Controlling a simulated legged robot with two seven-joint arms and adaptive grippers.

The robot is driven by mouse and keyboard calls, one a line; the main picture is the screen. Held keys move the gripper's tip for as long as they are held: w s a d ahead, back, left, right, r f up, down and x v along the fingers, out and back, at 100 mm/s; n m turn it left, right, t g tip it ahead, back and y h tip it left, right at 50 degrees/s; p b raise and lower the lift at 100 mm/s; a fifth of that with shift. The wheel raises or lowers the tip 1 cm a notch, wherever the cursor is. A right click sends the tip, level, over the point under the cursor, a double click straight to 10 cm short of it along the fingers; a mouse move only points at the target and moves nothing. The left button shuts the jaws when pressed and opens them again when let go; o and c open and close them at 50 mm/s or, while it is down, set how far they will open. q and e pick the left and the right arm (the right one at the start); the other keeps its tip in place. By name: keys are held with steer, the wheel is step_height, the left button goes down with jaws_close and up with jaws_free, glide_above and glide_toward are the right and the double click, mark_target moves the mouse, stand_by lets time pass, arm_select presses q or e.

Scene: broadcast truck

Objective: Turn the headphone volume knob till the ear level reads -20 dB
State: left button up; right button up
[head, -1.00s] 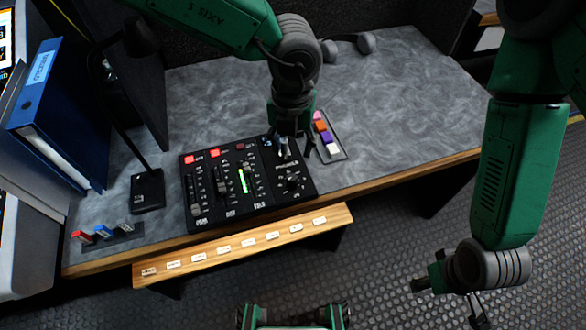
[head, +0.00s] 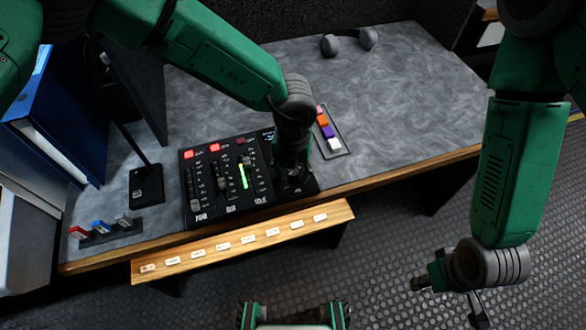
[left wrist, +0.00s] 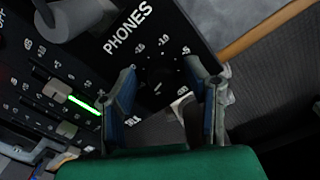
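The mixer panel (head: 228,213) lies on the desk, with faders and a lit green meter. The left wrist view shows its PHONES label (left wrist: 128,28) and a dark, round headphone knob (left wrist: 160,76) with scale marks around it. My left gripper (left wrist: 162,68) is open there, one finger on either side of the knob; contact cannot be told. In the head view my left gripper (head: 291,174) reaches down over the panel's right part and hides the knob. A small blue-lit display (head: 268,135) is partly covered and unreadable. My right gripper (head: 450,292) hangs empty and open, off the desk at right.
Headphones (head: 348,41) lie at the back of the desk. A tray of coloured blocks (head: 326,131) sits right of the panel. A lamp base (head: 146,185) and small coloured switches (head: 101,226) are at left. A wooden strip with labels (head: 245,240) runs in front.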

arm_select(q)
jaws_close()
steer(key=shift+d, duration=0.1)
steer(key=shift+r+m+p, duration=0.15)
steer(key=shift+m+p, duration=1.15)
steer(key=m+p, duration=0.1)
steer(key=m, duration=0.1)
steer(key=shift+m+p, duration=0.35)
steer(key=shift+m, duration=0.05)
steer(key=m+p, duration=0.1)
steer(key=m, duration=0.1)
steer(key=shift+m, duration=0.3)
steer(key=shift+m+p, duration=0.35)
steer(key=shift+m, duration=1.45)
steer(key=shift+w, duration=0.1)
